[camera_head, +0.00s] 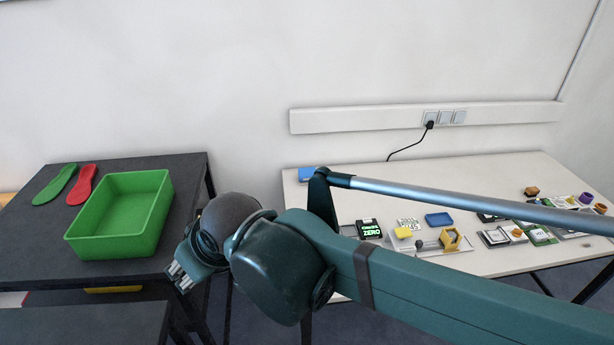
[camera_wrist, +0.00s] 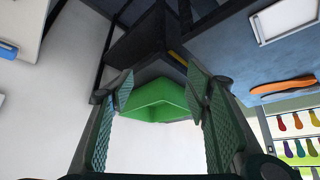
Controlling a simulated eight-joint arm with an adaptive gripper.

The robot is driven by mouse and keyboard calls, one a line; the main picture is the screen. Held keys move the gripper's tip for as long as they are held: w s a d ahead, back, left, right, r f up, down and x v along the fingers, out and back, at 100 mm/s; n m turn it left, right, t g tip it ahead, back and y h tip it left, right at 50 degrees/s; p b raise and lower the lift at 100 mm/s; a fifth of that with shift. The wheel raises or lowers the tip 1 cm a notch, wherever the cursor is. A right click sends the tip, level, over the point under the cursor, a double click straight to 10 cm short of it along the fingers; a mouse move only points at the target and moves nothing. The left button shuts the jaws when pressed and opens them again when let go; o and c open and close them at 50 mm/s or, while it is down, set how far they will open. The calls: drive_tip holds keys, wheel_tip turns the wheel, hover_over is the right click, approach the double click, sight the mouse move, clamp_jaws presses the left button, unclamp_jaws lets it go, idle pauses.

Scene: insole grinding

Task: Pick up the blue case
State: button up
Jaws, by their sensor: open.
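A small flat blue item (camera_head: 439,219) lies on the white table among other small parts. A second blue item (camera_head: 308,174) sits at that table's back left edge, partly hidden by my arm. I cannot tell which of the two is the blue case. In the wrist view a blue object (camera_wrist: 8,50) shows at the left edge, cut off by the frame. My gripper (camera_head: 181,276) hangs beside the dark table's right edge, far left of the small blue item. In the wrist view my gripper (camera_wrist: 163,94) is open, with nothing between its fingers.
A green bin (camera_head: 150,228) stands on the dark table (camera_head: 185,168), with green (camera_head: 55,184) and red (camera_head: 83,184) insoles to its left. The white table (camera_head: 497,172) holds several small parts. My arm crosses in front of it. A floor gap separates the tables.

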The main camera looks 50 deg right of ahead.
drive_tip(key=o, duration=0.7)
drive_tip(key=shift+w, duration=0.1)
drive_tip(key=w+d+r+m+h, duration=0.2)
drive_tip(key=w+d+m, duration=0.1)
drive_tip(key=w+d, duration=1.2)
drive_tip(key=m+g+h+b, duration=0.3)
drive_tip(key=m, duration=0.3)
hover_over(307, 175)
drive_tip(key=s+a, duration=0.1)
wheel_tip(307, 175, down, 26)
drive_tip(key=shift+s+d+f, duration=0.1)
drive_tip(key=shift+s, duration=0.2)
